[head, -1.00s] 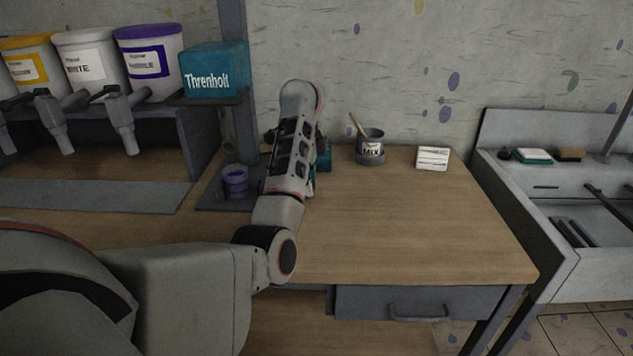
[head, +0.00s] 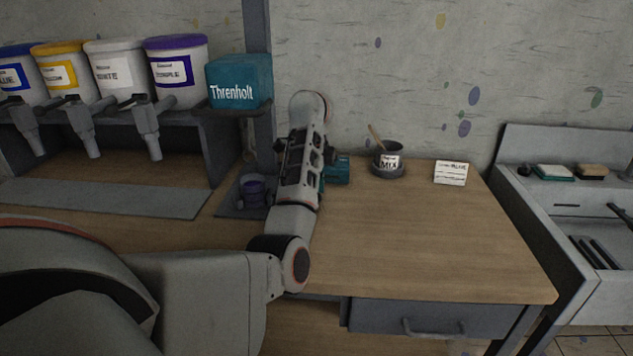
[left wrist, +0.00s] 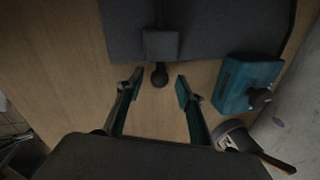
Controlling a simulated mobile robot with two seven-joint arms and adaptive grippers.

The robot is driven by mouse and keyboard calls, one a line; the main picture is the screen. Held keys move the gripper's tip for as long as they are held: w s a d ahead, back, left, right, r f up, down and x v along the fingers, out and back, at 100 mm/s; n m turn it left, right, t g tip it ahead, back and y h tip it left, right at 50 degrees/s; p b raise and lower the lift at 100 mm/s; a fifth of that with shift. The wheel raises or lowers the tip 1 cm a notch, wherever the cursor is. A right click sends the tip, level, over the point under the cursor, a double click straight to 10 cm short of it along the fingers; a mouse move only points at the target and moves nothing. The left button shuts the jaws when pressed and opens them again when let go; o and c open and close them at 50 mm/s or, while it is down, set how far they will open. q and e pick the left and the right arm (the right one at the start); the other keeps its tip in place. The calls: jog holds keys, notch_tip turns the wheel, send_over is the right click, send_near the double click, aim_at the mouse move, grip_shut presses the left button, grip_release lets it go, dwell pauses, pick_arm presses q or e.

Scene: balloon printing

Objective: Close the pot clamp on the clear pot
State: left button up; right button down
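The clear pot (head: 253,190), with purple in it, stands on a dark base plate (head: 232,209) left of my left forearm in the head view. In the left wrist view the dark base (left wrist: 215,28) fills the top, and a small block (left wrist: 160,44) with a black ball knob (left wrist: 160,75) sticks out from its edge; this looks like the clamp's handle. My left gripper (left wrist: 156,86) is open, its fingers either side of the knob and apart from it. The pot does not show in the wrist view.
A teal device (head: 338,170), also in the wrist view (left wrist: 247,84), sits close right of the gripper. Beyond it stand a MIX can (head: 388,160) with a stick and a white card (head: 451,173). The teal Threnholt box (head: 239,82) is above left.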

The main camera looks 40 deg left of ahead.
pick_arm(q)
notch_tip(320, 180, up, 8)
jog(key=shift+r, duration=0.75)
